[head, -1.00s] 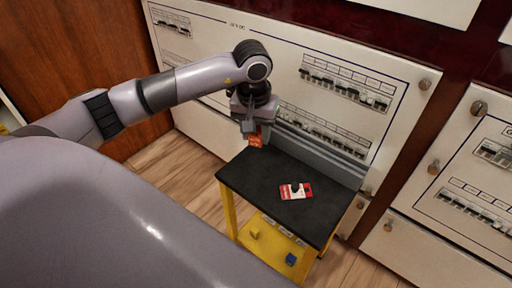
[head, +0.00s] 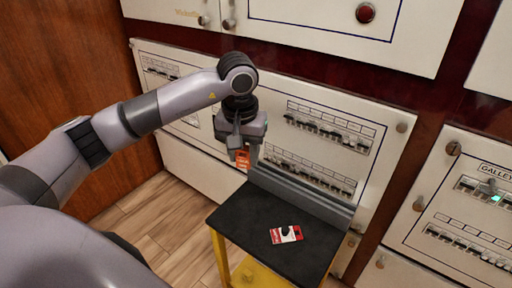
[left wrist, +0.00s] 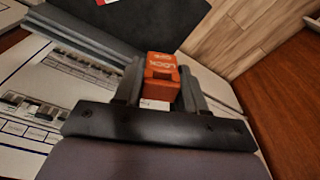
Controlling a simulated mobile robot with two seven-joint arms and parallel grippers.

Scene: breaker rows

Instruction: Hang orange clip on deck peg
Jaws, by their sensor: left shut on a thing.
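My left gripper (head: 243,150) is shut on the orange clip (head: 243,161), in front of the breaker panel and above the table's back left. In the left wrist view the orange clip (left wrist: 163,72), with white lettering and a slot, sits between the two fingers of the left gripper (left wrist: 160,95). Round metal pegs stick out of the panels: one at the right of the middle panel (head: 401,127), others on the right-hand panels (head: 453,148). I cannot read which one is the deck peg. My right gripper is out of view.
A black-topped table with yellow legs (head: 245,225) stands below the gripper. A red and white tag (head: 286,234) lies on it. A grey ledge (head: 310,195) runs behind the tabletop. The galley panel (head: 480,205) at the right has a green light.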

